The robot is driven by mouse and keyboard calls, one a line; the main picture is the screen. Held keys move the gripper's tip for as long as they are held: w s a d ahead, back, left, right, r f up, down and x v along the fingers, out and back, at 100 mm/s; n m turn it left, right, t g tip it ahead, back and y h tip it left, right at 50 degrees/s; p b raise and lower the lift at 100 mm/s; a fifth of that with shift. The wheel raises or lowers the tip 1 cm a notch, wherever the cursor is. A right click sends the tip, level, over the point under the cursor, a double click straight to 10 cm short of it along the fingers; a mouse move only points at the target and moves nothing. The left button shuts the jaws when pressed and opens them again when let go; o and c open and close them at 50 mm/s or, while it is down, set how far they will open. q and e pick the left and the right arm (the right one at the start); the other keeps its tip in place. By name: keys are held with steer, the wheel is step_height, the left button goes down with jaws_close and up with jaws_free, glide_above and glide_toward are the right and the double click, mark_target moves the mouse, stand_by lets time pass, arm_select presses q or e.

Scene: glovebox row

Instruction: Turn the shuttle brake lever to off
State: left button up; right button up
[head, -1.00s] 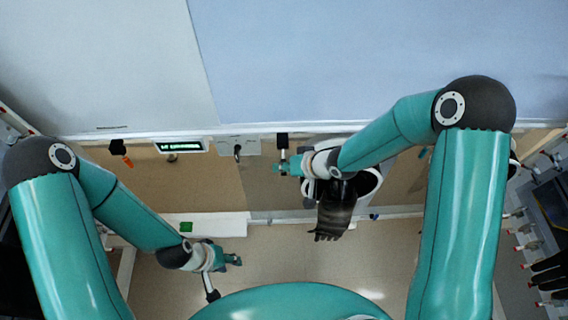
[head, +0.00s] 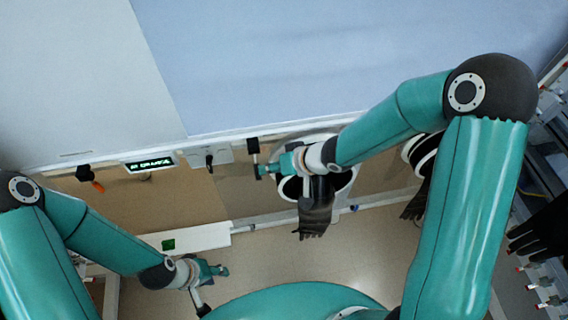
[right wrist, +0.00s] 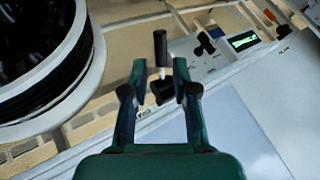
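A lever with a black grip and pale shaft (head: 253,147) stands out from the front of the glovebox row. I see no label naming it as the brake lever. In the right wrist view the lever (right wrist: 160,48) appears between my right fingertips, its black base behind them. My right gripper (head: 264,170) is at the lever's lower end in the head view. In the right wrist view the right gripper (right wrist: 159,68) has its fingers apart; I see no clear contact. My left gripper (head: 220,270) hangs low and far from the lever; its finger gap is unclear.
A grey plate with a black knob (head: 209,161), a green-lit display (head: 150,163) and an orange-tipped handle (head: 92,180) lie left of the lever. A white-ringed glove port with a black glove (head: 315,215) is just below my right wrist. Another black glove (head: 415,205) hangs further right.

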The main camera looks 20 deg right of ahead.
steer(key=shift+v, duration=2.6)
steer(key=shift+d+f, duration=0.1)
steer(key=shift+d, duration=0.05)
steer(key=s+f+m+g+h, duration=0.1)
steer(key=s+f+g, duration=0.1)
steer(key=s+f, duration=0.6)
steer(key=s+f+m+g+h, duration=0.1)
steer(key=s+f+g, duration=0.2)
steer(key=s+f, duration=0.5)
steer(key=shift+d+f+m, duration=0.2)
steer(key=shift+f+m, duration=0.2)
steer(key=shift+f, duration=1.8)
